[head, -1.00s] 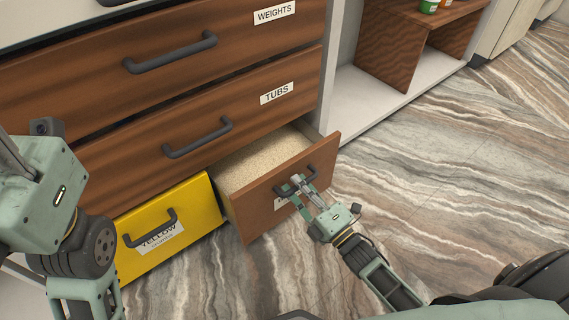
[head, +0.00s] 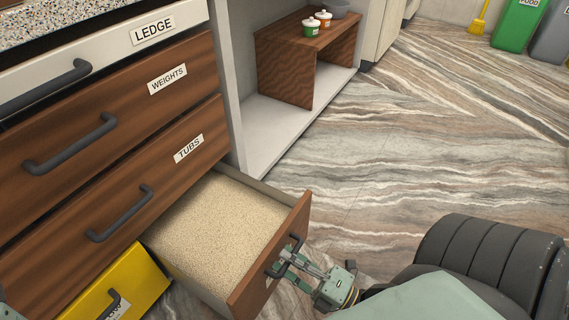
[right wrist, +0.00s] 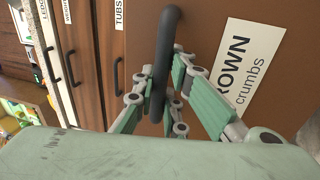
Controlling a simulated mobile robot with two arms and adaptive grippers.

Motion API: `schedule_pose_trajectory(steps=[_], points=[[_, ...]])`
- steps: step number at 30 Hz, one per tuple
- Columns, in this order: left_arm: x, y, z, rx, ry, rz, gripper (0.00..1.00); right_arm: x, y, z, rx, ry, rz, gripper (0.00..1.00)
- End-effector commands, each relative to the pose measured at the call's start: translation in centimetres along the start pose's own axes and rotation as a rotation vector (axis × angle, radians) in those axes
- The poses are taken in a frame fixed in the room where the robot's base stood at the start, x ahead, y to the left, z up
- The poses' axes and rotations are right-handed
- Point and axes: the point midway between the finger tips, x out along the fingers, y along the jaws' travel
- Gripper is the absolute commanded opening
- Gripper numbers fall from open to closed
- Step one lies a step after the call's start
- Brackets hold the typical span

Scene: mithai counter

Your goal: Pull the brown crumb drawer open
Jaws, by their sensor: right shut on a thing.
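The brown crumb drawer (head: 299,214) is pulled well out from the bottom of the cabinet, and its beige, crumb-filled inside shows in the head view. My right gripper (head: 284,262) is at the drawer's front, shut on its dark handle (head: 295,244). In the right wrist view the fingers (right wrist: 159,98) close around the dark handle bar (right wrist: 166,50). The white label (right wrist: 246,72) beside it reads "ROWN crumbs", its first letter hidden.
A yellow drawer (head: 135,288) sits beside the brown one, partly out of frame. The TUBS drawer (head: 150,190) above is shut. Small pots (head: 311,27) stand on a wooden shelf unit (head: 285,70). Open marble floor (head: 400,150) lies to the right.

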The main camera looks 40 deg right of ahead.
Motion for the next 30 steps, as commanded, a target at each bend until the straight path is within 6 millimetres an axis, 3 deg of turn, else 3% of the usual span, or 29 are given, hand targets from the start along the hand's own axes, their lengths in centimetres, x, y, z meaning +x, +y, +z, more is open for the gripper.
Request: schedule_pose_trajectory(steps=[5,6,9,20,23,30], points=[[0.0,0.0,0.0,0.000,0.000,0.000,0.40,-0.1,-0.1,0.0,0.001,0.000,-0.002,0.00],[0.0,0.0,0.0,0.000,0.000,0.000,0.40,-0.1,-0.1,0.0,0.001,0.000,-0.002,0.12],[0.0,0.0,0.0,0.000,0.000,0.000,0.40,-0.1,-0.1,0.0,0.001,0.000,-0.002,0.20],[0.0,0.0,0.0,0.001,0.000,0.003,0.40,-0.4,-0.1,0.0,0.000,-0.001,-0.003,0.20],[0.0,0.0,0.0,0.001,0.000,0.002,0.40,-1.5,-0.1,0.0,0.000,-0.001,-0.004,0.20],[0.0,0.0,0.0,0.000,0.000,0.001,0.40,-6.5,-0.2,0.0,0.001,-0.002,-0.007,0.20]])
